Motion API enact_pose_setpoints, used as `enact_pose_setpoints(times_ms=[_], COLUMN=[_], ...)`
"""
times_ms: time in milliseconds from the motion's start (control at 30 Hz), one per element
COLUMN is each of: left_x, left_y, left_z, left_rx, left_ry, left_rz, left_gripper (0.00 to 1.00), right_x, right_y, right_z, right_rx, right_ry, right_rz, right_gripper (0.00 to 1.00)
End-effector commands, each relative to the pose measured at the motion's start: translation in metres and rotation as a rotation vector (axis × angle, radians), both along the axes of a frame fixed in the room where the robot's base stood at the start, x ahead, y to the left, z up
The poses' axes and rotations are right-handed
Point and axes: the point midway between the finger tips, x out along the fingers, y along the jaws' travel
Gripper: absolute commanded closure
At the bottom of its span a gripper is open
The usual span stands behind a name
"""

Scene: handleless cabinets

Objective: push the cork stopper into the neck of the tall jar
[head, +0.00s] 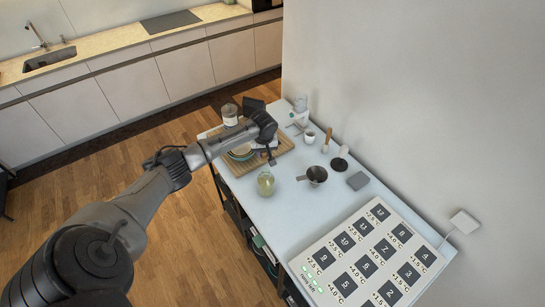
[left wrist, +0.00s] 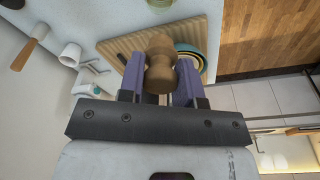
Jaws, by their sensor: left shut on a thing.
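My left gripper (head: 270,158) is over the near edge of the wooden board in the head view. In the left wrist view its purple fingers (left wrist: 160,85) are shut on the brown, rounded cork stopper (left wrist: 159,62). The cork is hard to make out in the head view. A glass jar with yellowish-green contents (head: 265,184), which looks like the tall jar, stands upright on the pale table. It is nearer the camera than the gripper and apart from it. Its neck is too small to judge. My right gripper is not in view.
A large numbered panel (head: 368,258) fills the near end.

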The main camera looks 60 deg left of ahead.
Motion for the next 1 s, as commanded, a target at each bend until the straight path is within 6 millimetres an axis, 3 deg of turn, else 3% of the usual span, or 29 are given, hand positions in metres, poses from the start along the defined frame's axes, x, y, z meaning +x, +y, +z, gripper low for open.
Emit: enact_pose_setpoints(times_ms=[400, 1000], left_x=[0.0012, 0.0013], left_y=[-0.0001, -0.0007], left_z=[-0.0004, 0.0023], left_rx=[-0.001, -0.002], left_ry=[-0.001, 0.0], left_rz=[-0.286, -0.302], left_gripper=[0.91, 0.91], right_x=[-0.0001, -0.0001], right_y=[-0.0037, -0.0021], right_z=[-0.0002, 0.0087], right_rx=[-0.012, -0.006], right_ry=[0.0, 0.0], right_rz=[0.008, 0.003], right_gripper=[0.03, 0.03])
